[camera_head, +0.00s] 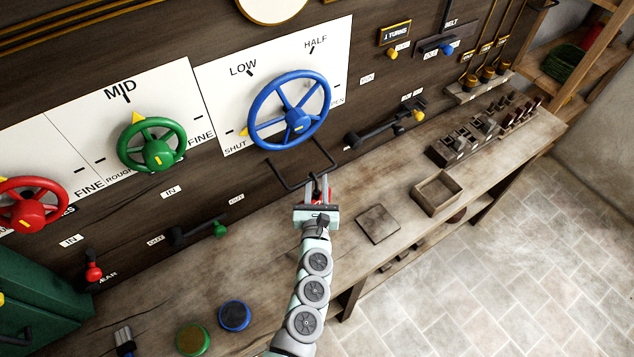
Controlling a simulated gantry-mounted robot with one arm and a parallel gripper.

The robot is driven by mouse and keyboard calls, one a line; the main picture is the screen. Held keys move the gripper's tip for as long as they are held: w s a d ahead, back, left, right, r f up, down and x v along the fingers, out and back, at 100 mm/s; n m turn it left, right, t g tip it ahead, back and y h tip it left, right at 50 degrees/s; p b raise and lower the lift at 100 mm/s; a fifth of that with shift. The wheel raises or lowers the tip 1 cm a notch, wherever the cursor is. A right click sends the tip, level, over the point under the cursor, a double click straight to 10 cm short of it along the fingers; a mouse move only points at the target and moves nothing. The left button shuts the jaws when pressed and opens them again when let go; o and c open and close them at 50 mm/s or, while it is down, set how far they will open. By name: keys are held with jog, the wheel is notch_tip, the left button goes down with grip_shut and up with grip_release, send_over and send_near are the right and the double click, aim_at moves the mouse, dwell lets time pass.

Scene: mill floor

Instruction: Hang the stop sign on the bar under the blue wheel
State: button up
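The blue wheel (297,121) is mounted on the wall panel, with its yellow mark beside the word SHUT. A thin black bar (289,190) juts out below it as a bent bracket. My gripper (319,183) is at the front of this bar, with its fingers pointing toward the wall. A small red piece, probably the stop sign (321,196), shows at the fingers. Most of it is hidden by my gripper, so I cannot tell whether it is gripped or touches the bar.
A green wheel (152,146) and a red wheel (27,206) are to the left. A black lever (382,128) is at the right. On the bench (345,243) are a flat square plate (377,223), an open wooden box (437,194) and several weights (484,127). Bench around the plate is clear.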

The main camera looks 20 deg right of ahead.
jog(key=shift+o, duration=1.4)
jog(key=shift+s, duration=0.1)
jog(key=v, duration=0.9)
jog(key=shift+a+b, duration=0.15)
jog(key=shift+b, duration=0.2)
jog(key=shift+v, duration=0.8)
